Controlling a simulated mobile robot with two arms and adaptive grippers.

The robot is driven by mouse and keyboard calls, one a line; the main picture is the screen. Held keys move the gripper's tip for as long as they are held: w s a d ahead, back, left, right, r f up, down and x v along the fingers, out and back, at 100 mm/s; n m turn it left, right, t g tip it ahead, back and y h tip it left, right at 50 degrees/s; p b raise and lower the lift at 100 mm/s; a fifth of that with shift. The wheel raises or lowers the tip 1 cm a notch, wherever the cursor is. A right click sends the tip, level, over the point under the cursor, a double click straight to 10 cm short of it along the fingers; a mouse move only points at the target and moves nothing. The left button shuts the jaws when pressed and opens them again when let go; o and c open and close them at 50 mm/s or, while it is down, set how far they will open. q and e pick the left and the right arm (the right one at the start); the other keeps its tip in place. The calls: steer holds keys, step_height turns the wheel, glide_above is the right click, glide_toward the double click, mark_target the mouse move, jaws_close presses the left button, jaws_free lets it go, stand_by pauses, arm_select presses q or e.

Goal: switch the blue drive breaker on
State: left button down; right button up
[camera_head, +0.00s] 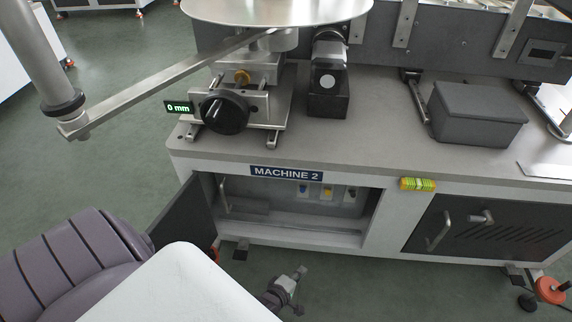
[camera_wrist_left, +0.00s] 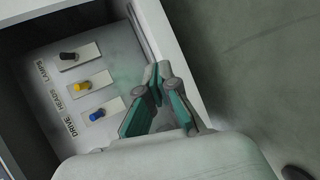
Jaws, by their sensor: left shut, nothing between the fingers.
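The blue drive breaker (camera_wrist_left: 96,115) is a small blue knob on a pale plate, beside the word DRIVE, inside the open cabinet. In the head view the blue breaker (camera_head: 304,188) is tiny on the cabinet's back wall. I cannot tell its switch position. My left gripper (camera_wrist_left: 157,75) is shut and empty, to the right of the blue breaker in the wrist view and apart from it. In the head view my left gripper (camera_head: 291,282) is low in front of the cabinet opening. My right gripper is not in view.
The yellow HEADS breaker (camera_wrist_left: 82,87) and black LAMPS breaker (camera_wrist_left: 68,56) line up with the blue one. The open cabinet door (camera_head: 184,222) stands on the left of the opening. A handwheel (camera_head: 224,112) and grey box (camera_head: 478,116) sit on the machine top.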

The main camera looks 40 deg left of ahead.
arm_select(q)
steer(key=s+d+r+m+g+p, duration=0.1)
steer(key=s+m+g+p, duration=0.2)
steer(key=s+m+p, duration=0.4)
steer(key=shift+s+d+g+h, duration=0.3)
steer(key=shift+s+h, duration=0.1)
steer(key=shift+s, duration=0.75)
